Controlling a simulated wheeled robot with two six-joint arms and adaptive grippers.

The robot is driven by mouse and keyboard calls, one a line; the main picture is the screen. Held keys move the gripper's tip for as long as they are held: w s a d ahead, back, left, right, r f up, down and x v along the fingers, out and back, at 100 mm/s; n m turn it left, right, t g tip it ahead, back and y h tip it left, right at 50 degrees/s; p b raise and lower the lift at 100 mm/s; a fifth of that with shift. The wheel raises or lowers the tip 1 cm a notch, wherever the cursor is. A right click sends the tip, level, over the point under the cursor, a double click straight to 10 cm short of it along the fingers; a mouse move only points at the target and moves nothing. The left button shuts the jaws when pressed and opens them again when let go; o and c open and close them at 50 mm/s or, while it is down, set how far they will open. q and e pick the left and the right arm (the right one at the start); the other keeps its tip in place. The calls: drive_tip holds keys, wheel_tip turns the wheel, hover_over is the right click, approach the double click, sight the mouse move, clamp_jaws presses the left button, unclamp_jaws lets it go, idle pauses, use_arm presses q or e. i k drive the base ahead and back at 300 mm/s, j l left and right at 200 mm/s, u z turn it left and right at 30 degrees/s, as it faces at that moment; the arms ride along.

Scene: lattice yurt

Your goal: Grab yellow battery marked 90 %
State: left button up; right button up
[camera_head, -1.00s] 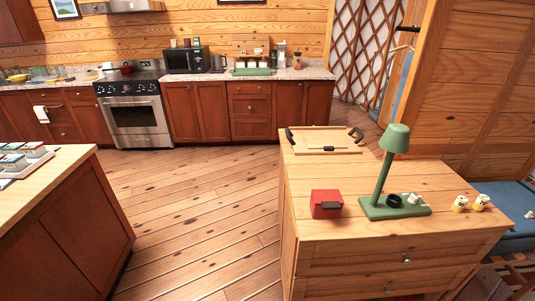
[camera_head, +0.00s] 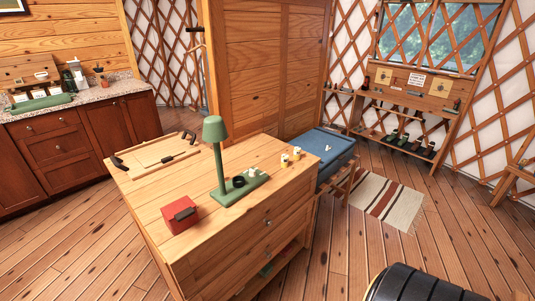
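Two small yellow-and-white cylinders, which look like batteries, stand close together near the back right edge of the wooden chest of drawers. One yellow battery (camera_head: 284,160) is on the left and a second yellow battery (camera_head: 297,153) is just right of it. Their markings are too small to read, so I cannot tell which one says 90 %. Neither of my grippers is in view.
On the wooden chest (camera_head: 222,230) stand a green lamp (camera_head: 216,160), a red box (camera_head: 180,214) and a wooden tray (camera_head: 155,153). A blue-topped bench (camera_head: 325,150) adjoins its right side.

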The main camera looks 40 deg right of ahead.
sight(285, 157)
drive_tip(key=z, duration=1.55)
drive_tip(key=i+l+u, duration=0.5)
drive_tip(key=i, duration=0.35)
drive_tip(key=i+l+u, duration=0.5)
drive_tip(key=i+l, duration=0.2)
drive_tip(key=l, duration=0.1)
